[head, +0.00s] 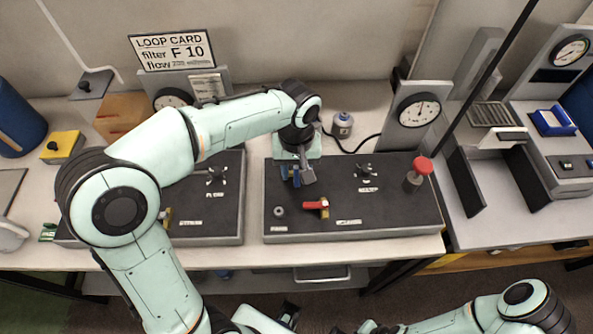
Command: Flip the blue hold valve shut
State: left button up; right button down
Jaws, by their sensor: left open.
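The blue hold valve (284,172) sits at the back left of the right-hand black panel (400,217). My left gripper (299,174) is open and reaches down at the blue valve. One grey finger shows to the right of the blue handle. The gripper hides part of the valve, so the handle's exact angle and any contact are hard to tell. My right arm lies along the bottom right edge, away from the panel. The state of its gripper cannot be made out.
A red-handled valve (315,205) is just in front on the same panel. A black knob (364,172) and a red-topped knob (423,166) stand to the right. A gauge (418,110) stands behind. My left arm passes over the left black panel (225,225).

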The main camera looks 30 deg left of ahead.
aim_at(296, 179)
pick_arm(q)
notch_tip(296, 179, up, 12)
jog(key=p, duration=0.1)
jog(key=shift+f+p, duration=0.2)
jog(key=shift+p, duration=0.2)
pick_arm(e)
jog(key=shift+w+r, duration=0.4)
jog(key=shift+r, duration=0.2)
jog(key=shift+w+r, duration=0.35)
jog(key=shift+r, duration=0.25)
jog(key=shift+s, duration=0.15)
